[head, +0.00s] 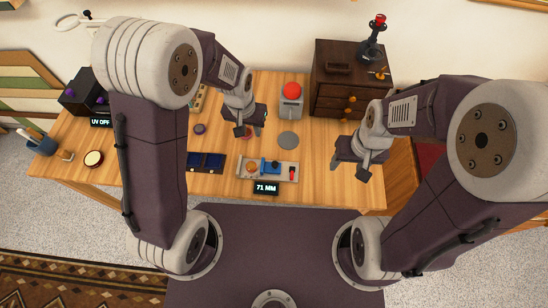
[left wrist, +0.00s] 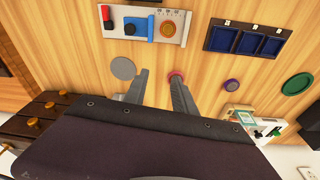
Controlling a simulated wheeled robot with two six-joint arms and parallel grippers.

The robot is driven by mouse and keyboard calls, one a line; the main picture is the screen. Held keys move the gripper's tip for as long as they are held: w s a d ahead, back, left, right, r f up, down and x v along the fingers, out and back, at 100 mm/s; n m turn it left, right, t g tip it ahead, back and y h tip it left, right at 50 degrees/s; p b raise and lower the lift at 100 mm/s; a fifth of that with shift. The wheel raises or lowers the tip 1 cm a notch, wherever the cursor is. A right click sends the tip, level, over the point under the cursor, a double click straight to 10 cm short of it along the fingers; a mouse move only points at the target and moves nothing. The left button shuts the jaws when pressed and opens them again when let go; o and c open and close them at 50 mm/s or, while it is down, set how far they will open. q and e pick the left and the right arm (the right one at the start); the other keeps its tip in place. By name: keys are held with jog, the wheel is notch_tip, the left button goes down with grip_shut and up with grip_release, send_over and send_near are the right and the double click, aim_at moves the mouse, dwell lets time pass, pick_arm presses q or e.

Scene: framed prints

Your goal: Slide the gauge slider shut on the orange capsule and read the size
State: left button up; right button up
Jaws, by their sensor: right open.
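The gauge (head: 284,178) lies near the table's front edge, and it also shows at the top of the left wrist view (left wrist: 145,13). Its blue slider (left wrist: 135,28) stands beside the orange capsule (left wrist: 168,28), with a small gap between them. A red knob (left wrist: 107,14) is at the gauge's other end. The display (head: 266,188) in front reads 71 MM. My left gripper (left wrist: 160,82) is open and empty above the table, behind the gauge in the head view. My right gripper (head: 355,168) is open and empty, to the right of the gauge.
A dark blue compartment tray (head: 205,161) lies left of the gauge. A grey disc (head: 288,139) and a red button box (head: 290,104) are behind it. A drawer cabinet (head: 330,90) stands back right. A UV OFF display (head: 100,122) is at the left. Bare wood lies between the items.

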pick_arm(q)
jog(key=d+f+m+p, duration=0.1)
jog(key=d+f, duration=0.1)
jog(key=d, duration=0.2)
jog(key=m+g+p, duration=0.1)
jog(key=m+g, duration=0.1)
send_over(275, 164)
notch_tip(275, 164, down, 3)
notch_tip(275, 164, down, 9)
jog(key=shift+r+p, duration=0.15)
jog(key=shift+p, duration=0.4)
jog(key=shift+w, duration=0.1)
jog(key=c, duration=0.7)
pick_arm(e)
notch_tip(275, 164, up, 4)
jog(key=shift+r, duration=0.2)
